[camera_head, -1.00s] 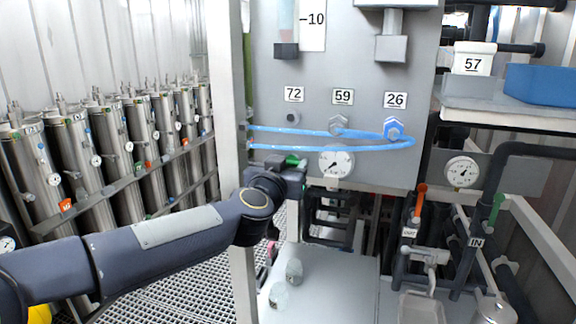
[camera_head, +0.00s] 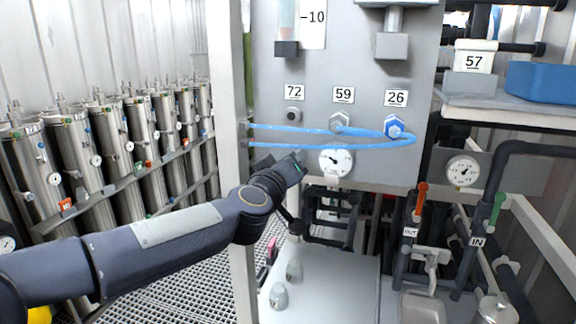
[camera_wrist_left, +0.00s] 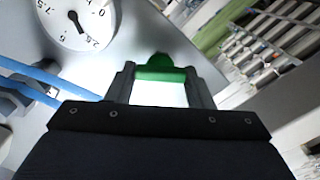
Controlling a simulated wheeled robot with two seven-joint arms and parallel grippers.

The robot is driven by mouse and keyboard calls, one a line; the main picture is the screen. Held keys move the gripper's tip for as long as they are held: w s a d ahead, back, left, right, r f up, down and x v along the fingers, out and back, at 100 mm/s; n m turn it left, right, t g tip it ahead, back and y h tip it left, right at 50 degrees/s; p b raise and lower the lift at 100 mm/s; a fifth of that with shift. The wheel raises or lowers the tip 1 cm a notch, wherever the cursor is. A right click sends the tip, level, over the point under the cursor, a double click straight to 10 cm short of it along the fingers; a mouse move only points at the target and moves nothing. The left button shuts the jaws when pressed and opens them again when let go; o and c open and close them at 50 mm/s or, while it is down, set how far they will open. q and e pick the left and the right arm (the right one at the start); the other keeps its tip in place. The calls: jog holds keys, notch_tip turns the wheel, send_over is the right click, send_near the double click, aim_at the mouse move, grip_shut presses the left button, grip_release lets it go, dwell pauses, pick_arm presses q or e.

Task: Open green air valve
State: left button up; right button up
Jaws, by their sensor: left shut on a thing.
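The green air valve (camera_wrist_left: 160,70) shows in the left wrist view as a green handle with a rounded knob behind it. My left gripper (camera_wrist_left: 162,84) is shut on the green handle, with one dark finger on each side. In the head view my left gripper (camera_head: 293,163) is at the lower left of the grey panel, just left of the round gauge, and hides most of the valve. My right gripper is in neither view.
The grey panel (camera_head: 330,70) carries the round gauge (camera_head: 336,162) and blue tubes (camera_head: 320,131) just above my gripper. A white post (camera_head: 236,200) stands beside my wrist. Orange (camera_head: 420,198) and green (camera_head: 497,208) pipe handles are at the right. Steel cylinders (camera_head: 90,150) line the left.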

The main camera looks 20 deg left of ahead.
pick_arm(q)
jog(key=shift+f+n+b, duration=0.15)
jog(key=shift+n+b, duration=0.85)
jog(key=shift+n, duration=3.2)
jog(key=o, duration=1)
jog(key=s, duration=0.7)
jog(key=shift+s+a, duration=0.15)
jog(key=shift+s, duration=0.25)
